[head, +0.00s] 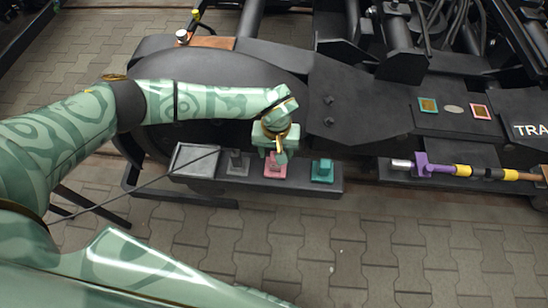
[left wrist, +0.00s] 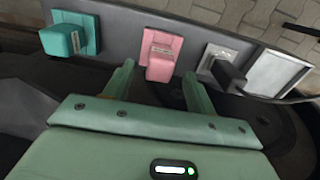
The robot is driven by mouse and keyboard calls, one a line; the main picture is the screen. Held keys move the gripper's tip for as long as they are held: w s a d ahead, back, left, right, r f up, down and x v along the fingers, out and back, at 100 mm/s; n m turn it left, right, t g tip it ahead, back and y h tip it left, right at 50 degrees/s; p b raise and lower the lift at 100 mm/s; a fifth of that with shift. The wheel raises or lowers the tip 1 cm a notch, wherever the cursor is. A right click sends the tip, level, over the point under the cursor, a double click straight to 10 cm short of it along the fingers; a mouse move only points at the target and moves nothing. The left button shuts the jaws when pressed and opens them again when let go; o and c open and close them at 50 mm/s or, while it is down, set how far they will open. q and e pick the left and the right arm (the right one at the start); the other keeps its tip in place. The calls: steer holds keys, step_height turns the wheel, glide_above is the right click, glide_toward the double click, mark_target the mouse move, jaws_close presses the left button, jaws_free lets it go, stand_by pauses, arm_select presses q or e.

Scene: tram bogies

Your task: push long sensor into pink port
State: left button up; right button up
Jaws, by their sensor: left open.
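The pink port (head: 275,171) is on a dark ledge, between a grey port and a teal port. In the left wrist view a pink block (left wrist: 160,52) with a pale label sticks out from the pink port plate (left wrist: 177,41). This block may be the long sensor; how deep it sits I cannot tell. My left gripper (head: 277,153) is above the pink port in the head view. In the left wrist view its two fingers (left wrist: 159,80) are open, one toward each side of the pink block, with a gap around it. My right gripper is not in view.
The teal port (head: 322,171) holds a teal block. The grey port (head: 238,165) has a dark plug (left wrist: 228,73) with a black cable crossing a silver-faced box (head: 195,160). A purple and yellow tool (head: 440,169) lies right. A large dark wheel (head: 225,72) stands behind my left arm.

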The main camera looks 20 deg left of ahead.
arm_select(q)
step_height(320, 180, up, 11)
steer(key=p, duration=0.4)
steer(key=shift+f, duration=0.2)
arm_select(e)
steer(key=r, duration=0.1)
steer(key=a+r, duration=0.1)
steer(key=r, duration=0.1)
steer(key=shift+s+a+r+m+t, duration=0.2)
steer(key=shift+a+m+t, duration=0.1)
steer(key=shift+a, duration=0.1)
